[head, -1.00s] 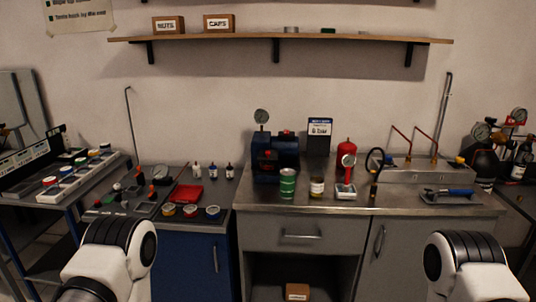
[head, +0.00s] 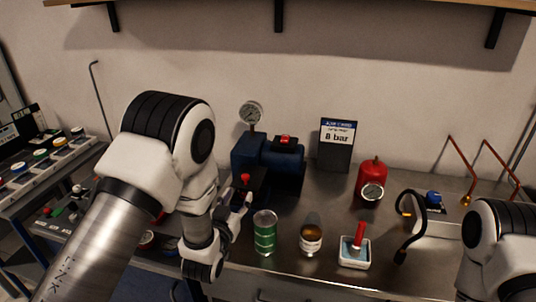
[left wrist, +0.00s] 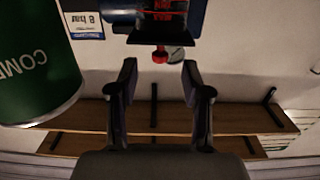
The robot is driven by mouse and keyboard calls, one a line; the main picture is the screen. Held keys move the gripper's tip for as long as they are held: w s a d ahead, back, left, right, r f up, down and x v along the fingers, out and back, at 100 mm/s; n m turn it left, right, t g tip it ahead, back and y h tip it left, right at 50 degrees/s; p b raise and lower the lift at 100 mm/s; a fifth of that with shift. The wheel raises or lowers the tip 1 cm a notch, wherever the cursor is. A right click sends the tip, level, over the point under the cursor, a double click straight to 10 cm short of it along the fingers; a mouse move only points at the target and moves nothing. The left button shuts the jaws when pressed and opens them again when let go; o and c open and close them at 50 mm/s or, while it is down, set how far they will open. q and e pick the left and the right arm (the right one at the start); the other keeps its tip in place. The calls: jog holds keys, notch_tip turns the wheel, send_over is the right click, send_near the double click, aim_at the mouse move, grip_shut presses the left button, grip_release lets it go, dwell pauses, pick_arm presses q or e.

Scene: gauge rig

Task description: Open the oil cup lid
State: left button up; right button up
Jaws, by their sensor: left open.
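The dark blue machine (head: 268,160) stands on the metal bench. It has a small red knob (head: 245,178) on its near left part and a red-topped piece (head: 285,141) on top; I cannot tell for certain which is the oil cup lid. My left gripper (head: 244,205) is open and empty, just in front of the machine, left of the green can (head: 265,235). In the left wrist view, upside down, a red knob (left wrist: 160,56) shows beyond the gap between the open fingers (left wrist: 160,72), apart from them. My right gripper is out of view.
The green can (left wrist: 35,65) looms close at the left of the wrist view.

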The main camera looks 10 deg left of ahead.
aim_at(244, 178)
pick_arm(q)
jog(key=shift+w+d+r, duration=0.15)
jog(key=shift+w+r, duration=0.4)
jog(key=shift+w, duration=0.1)
jog(key=shift+w+r, duration=0.15)
jog(key=shift+w, duration=0.05)
jog(key=w+p, duration=0.2)
jog(key=w, duration=0.4)
jog(key=shift+w, duration=0.25)
jog(key=shift+s+r, duration=0.1)
jog(key=shift+s, duration=0.15)
grip_shut()
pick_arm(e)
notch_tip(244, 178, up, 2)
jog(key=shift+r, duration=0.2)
